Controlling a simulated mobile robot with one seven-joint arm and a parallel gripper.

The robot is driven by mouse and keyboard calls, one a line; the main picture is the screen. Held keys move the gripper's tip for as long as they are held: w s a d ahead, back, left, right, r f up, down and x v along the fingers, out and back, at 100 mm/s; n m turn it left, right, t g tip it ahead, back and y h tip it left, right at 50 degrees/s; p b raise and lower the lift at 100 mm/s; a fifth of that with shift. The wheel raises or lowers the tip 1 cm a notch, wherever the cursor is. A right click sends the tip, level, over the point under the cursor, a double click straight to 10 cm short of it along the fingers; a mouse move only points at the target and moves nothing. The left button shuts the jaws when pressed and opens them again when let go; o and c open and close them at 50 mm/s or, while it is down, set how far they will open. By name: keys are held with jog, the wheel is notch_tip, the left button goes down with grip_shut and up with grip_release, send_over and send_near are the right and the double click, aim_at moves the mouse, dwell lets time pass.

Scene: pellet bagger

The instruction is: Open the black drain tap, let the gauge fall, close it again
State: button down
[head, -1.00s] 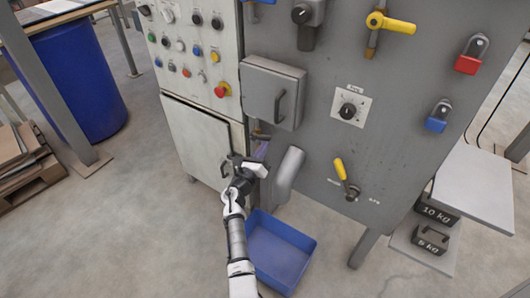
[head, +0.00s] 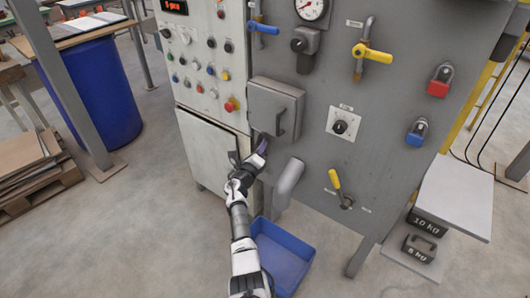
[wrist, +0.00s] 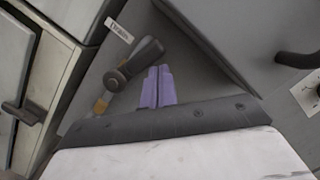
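The black drain tap (wrist: 139,62) shows in the wrist view beside a label reading "Drain" (wrist: 118,31). Its dark lever slants up to the right from a round pivot, with a brass-coloured body (wrist: 102,104) below. The purple fingertips of my gripper (wrist: 158,86) lie side by side, shut with nothing between them. They are just right of and below the lever; I cannot tell whether they touch it. In the head view my gripper (head: 262,145) is below the grey box, and the tap is not clearly visible there. The round white gauge (head: 311,8) is partly cut off by the top edge.
The grey box with a handle (head: 275,107) juts out above my gripper. A grey spout (head: 288,182) is just right of it, over a blue tray (head: 283,252) on the floor. A yellow-handled valve (head: 336,181) is further right.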

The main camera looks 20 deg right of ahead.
jog(key=shift+w+a+r, duration=0.3)
jog(key=shift+w+r, duration=0.1)
jog(key=shift+w, duration=0.05)
dwell(0.3)
dwell(0.4)
